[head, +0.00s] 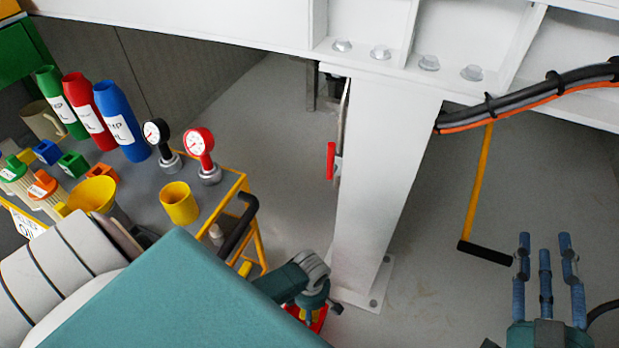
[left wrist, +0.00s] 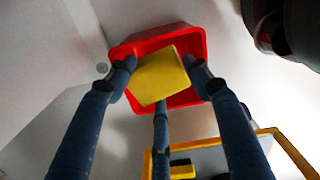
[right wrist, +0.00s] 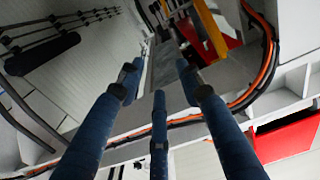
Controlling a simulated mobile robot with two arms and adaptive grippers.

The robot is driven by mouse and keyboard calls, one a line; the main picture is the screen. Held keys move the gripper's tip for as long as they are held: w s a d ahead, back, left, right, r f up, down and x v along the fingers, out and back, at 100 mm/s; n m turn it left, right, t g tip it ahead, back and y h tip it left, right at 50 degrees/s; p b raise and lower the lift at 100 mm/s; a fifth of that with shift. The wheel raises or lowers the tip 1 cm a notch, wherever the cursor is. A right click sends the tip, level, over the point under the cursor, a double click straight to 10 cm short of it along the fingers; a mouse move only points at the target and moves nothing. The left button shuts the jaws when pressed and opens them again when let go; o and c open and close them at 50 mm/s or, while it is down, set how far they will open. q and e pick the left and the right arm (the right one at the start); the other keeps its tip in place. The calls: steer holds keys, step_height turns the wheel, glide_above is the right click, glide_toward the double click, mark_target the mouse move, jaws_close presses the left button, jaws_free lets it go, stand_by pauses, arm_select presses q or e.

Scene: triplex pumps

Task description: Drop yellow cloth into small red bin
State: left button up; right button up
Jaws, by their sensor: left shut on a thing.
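The yellow cloth (left wrist: 157,77) is a folded square between the blue fingers of my left gripper (left wrist: 162,85). In the left wrist view the small red bin (left wrist: 197,45) lies beyond the cloth, which covers much of its opening. The gap between cloth and bin is hard to judge. In the head view my left gripper (head: 312,298) is low beside the white column, partly hidden by my arm, with a bit of the red bin (head: 319,322) showing below it. My right gripper (head: 545,262) is at the lower right, fingers spread, empty; it also shows in the right wrist view (right wrist: 160,90).
A yellow-framed cart (head: 238,190) with gauges, bottles and yellow cups stands at the left. A white column (head: 380,180) rises beside my left gripper. A yellow-handled tool (head: 479,190) with a black end is near my right gripper. Grey floor is open between.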

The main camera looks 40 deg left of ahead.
arm_select(q)
steer(key=shift+f+b, duration=0.55)
steer(key=shift+f, duration=0.1)
arm_select(e)
step_height(320, 180, up, 8)
steer(key=s+a+t+y, duration=0.1)
steer(key=t, duration=0.3)
steer(key=shift+s, duration=0.2)
steer(key=shift+a+f, duration=0.1)
arm_select(q)
steer(key=o, duration=1.1)
step_height(320, 180, up, 12)
